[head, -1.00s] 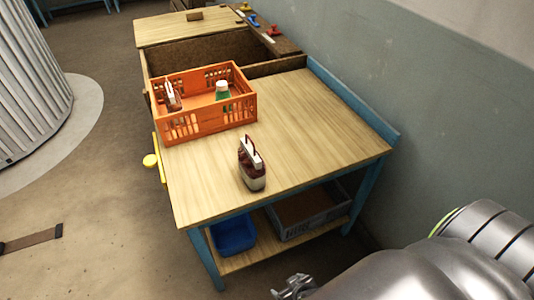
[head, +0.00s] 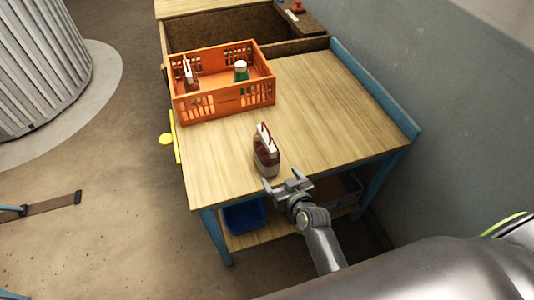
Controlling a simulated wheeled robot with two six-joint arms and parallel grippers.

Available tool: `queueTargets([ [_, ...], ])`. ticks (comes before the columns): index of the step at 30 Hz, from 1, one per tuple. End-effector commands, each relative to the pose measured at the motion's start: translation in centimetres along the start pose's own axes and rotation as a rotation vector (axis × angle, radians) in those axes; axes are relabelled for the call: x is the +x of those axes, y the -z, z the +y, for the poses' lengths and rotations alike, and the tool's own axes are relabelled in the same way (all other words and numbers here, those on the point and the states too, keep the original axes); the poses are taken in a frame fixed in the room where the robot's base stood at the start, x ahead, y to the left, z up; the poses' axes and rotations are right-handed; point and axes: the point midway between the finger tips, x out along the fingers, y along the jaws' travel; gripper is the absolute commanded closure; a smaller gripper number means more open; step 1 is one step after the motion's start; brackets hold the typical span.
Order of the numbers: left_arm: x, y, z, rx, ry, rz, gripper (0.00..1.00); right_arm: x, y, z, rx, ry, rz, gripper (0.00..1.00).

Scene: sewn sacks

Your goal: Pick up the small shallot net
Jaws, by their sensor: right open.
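The small shallot net (head: 266,155) stands upright near the front edge of the wooden table. It is dark red with a pale band and has a handle-like top. My right gripper (head: 285,184) is open and empty at the table's front edge, just in front of the net and slightly to its right. The jaws look apart from the net, though the exact gap is hard to judge. My left gripper is not in view.
An orange crate (head: 225,104) stands at the back left of the table, holding a similar red and white item (head: 189,73) and a green item with a white top (head: 241,71). The table's right side (head: 340,110) is clear. A blue bin (head: 245,214) sits on the lower shelf.

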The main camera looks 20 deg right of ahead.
Motion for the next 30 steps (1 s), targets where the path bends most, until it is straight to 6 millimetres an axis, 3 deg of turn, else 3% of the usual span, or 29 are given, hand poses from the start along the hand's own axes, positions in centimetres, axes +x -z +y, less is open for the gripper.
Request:
queueTargets([
  [3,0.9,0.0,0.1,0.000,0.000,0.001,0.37,2.6,-0.2,0.0,-0.003,0.001,0.002,0.18],
  [9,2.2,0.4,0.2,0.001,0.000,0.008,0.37,5.6,-0.3,0.0,-0.002,0.000,0.001,0.18],
  [17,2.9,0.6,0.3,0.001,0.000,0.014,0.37,7.0,-0.3,0.1,-0.001,-0.001,0.001,0.18],
  [30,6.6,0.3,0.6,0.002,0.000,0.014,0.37,11.3,-0.8,0.2,-0.001,-0.001,0.001,0.18],
])
